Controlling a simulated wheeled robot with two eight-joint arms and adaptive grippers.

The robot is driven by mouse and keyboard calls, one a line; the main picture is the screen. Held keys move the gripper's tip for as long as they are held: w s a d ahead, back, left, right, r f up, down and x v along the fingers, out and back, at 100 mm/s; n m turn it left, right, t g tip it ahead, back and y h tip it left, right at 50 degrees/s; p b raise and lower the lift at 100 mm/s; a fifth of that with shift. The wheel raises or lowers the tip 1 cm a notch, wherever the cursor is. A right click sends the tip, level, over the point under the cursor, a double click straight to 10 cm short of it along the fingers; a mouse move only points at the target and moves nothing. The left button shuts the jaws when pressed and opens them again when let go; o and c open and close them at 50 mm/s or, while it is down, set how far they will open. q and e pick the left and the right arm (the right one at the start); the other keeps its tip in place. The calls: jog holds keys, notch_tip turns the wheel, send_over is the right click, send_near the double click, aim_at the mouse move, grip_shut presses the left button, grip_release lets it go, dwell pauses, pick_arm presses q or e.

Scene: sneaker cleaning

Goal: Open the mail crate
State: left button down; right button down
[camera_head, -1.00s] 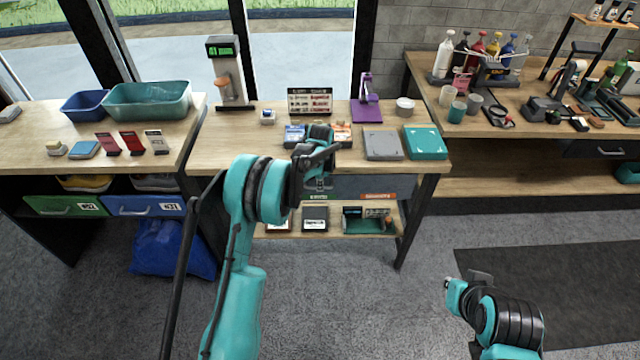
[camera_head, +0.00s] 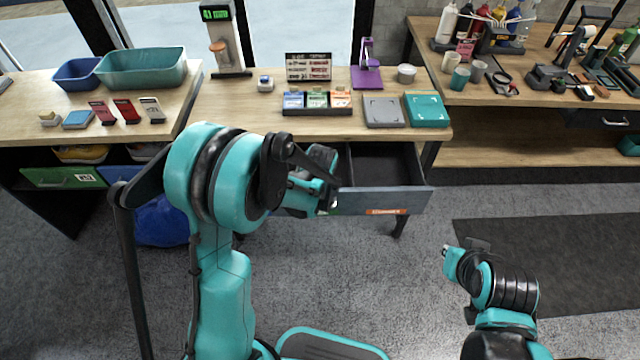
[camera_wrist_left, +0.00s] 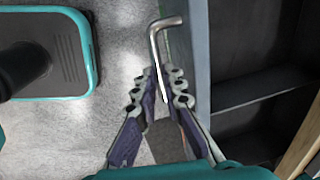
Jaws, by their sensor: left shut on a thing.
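The crate I take for the mail crate is a grey drawer (camera_head: 415,199) under the middle table, with an orange label on its front. It is pulled out and its dark inside shows, split by a divider. In the left wrist view its front (camera_wrist_left: 196,60) stands beside my gripper, and its inside looks empty where visible. My left gripper (camera_head: 328,198) is shut on the drawer's metal handle (camera_wrist_left: 154,42). My left arm hides the drawer's left part in the head view. My right gripper (camera_head: 449,252) is away from the drawer, over the floor at the lower right; its fingers are unclear.
The middle table (camera_head: 240,135) bears a card tray (camera_head: 317,110), a grey box (camera_head: 383,111) and a teal box (camera_head: 426,110). A side table with bins stands left, a workbench right. The floor in front of the drawer is clear. A blue bag (camera_head: 160,222) lies at left.

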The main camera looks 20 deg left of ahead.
pick_arm(q)
jog(key=shift+s+d, duration=0.25)
jog(key=shift+s, duration=0.65)
jog(key=shift+s+d, duration=0.25)
jog(key=shift+s, duration=0.65)
jog(key=c, duration=1.9)
grip_release()
jog(key=r, duration=0.4)
jog(key=s+r, duration=0.1)
jog(key=r, duration=0.3)
jog(key=s+r, duration=0.1)
jog(key=r, duration=0.2)
jog(key=shift+d+r, duration=0.35)
jog(key=shift+r, duration=0.05)
